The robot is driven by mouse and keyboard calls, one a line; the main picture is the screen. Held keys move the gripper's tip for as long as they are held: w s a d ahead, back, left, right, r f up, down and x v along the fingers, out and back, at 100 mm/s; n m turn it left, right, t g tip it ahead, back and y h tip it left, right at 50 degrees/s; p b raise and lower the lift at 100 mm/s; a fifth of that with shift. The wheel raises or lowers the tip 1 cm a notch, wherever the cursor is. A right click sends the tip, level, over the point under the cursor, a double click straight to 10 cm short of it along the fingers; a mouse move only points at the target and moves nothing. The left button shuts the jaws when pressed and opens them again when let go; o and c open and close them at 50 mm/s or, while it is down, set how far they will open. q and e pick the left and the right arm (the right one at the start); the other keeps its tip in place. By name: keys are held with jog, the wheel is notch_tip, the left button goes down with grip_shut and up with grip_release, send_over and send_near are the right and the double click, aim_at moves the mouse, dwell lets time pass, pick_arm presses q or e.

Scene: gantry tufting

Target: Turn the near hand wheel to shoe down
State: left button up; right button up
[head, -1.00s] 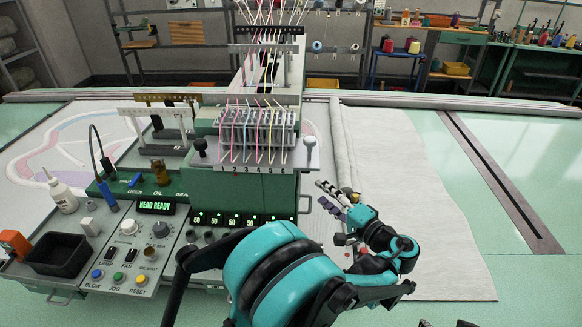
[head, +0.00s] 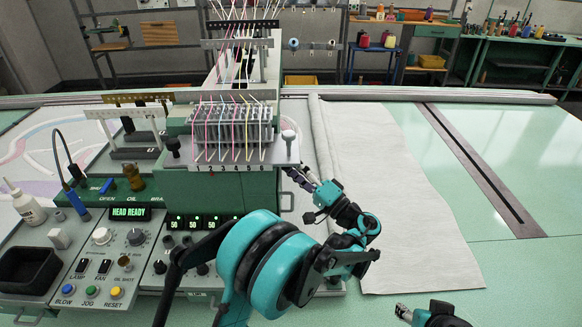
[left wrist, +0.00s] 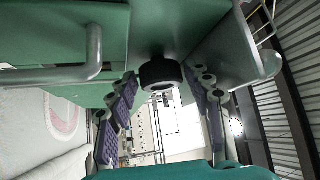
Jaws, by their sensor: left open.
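The green tufting head (head: 235,190) stands at centre-left. In the left wrist view, a black ribbed round knob (left wrist: 160,73), which looks like the hand wheel, sticks out under the green housing (left wrist: 165,25). My left gripper (head: 300,178) is at the right side of the head, below the grey plate. In the left wrist view my open left gripper (left wrist: 160,85) has one purple-padded finger on each side of the knob, apart from it. In the head view this knob is hidden. Part of my right gripper (head: 404,312) shows at the bottom edge; its opening is unclear.
A grey bar handle (left wrist: 85,60) is beside the left finger in the wrist view. The control panel (head: 100,262) with a black bin (head: 28,268) is at left. Threads rise above the head. White cloth (head: 400,200) and a slotted rail (head: 475,170) lie at right.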

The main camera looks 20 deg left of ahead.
pick_arm(q)
jog(key=c, duration=0.9)
jog(key=n+y+b, duration=0.2)
jog(key=n+b, duration=0.1)
jog(key=shift+w+f+g, duration=0.1)
jog(key=shift+f+g, duration=0.1)
jog(key=shift+g, duration=0.1)
jog(key=o, duration=0.9)
